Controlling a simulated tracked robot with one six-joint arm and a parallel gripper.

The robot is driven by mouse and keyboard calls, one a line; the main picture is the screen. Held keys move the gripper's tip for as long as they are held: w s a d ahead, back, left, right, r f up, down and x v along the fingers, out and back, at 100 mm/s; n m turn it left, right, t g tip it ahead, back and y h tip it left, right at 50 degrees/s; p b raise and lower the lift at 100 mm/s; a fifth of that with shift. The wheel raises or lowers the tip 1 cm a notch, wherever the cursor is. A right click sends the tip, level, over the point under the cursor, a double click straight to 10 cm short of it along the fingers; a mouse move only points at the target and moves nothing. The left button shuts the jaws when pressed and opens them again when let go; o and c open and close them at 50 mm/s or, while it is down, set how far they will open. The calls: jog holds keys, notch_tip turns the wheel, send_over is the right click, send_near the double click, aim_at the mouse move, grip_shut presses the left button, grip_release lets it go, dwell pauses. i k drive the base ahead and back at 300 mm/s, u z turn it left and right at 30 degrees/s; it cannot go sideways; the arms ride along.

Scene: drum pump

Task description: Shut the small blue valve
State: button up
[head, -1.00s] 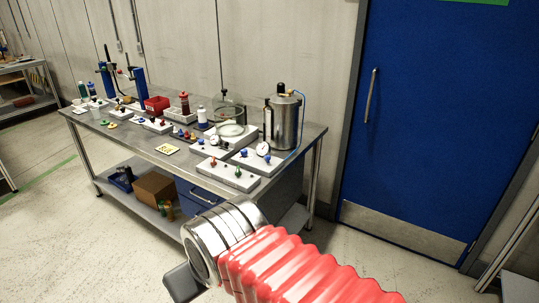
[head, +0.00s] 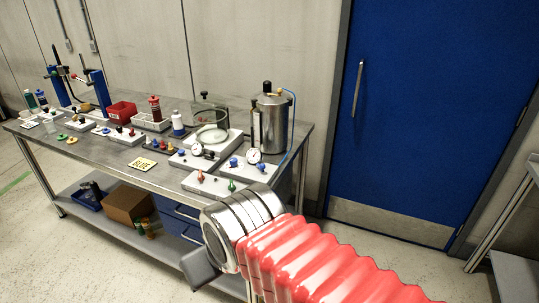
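Two blue knobs show on a white panel at the right of the workbench, one left of the round gauge (head: 253,156) and one right of it. The left blue knob (head: 233,162) and the right blue knob (head: 261,167) look similar in size; I cannot tell which is the small blue valve or how either is turned. A yellow card (head: 142,163) reading "BLUE" lies on the bench to their left. My gripper (head: 199,268) shows only as a grey piece beyond my arm's silver end, in front of the bench and apart from the knobs. Its fingers are hidden.
The workbench (head: 118,160) holds several white panels with coloured knobs. A red knob (head: 200,176) and a green knob (head: 231,185) stand at the front panel. A metal tank (head: 277,122) stands behind. A blue door (head: 430,110) is at right. Open floor lies in front.

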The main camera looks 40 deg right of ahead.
aim_at(262, 167)
jog(key=z, duration=0.35)
jog(key=i, duration=0.95)
jog(key=z, duration=0.15)
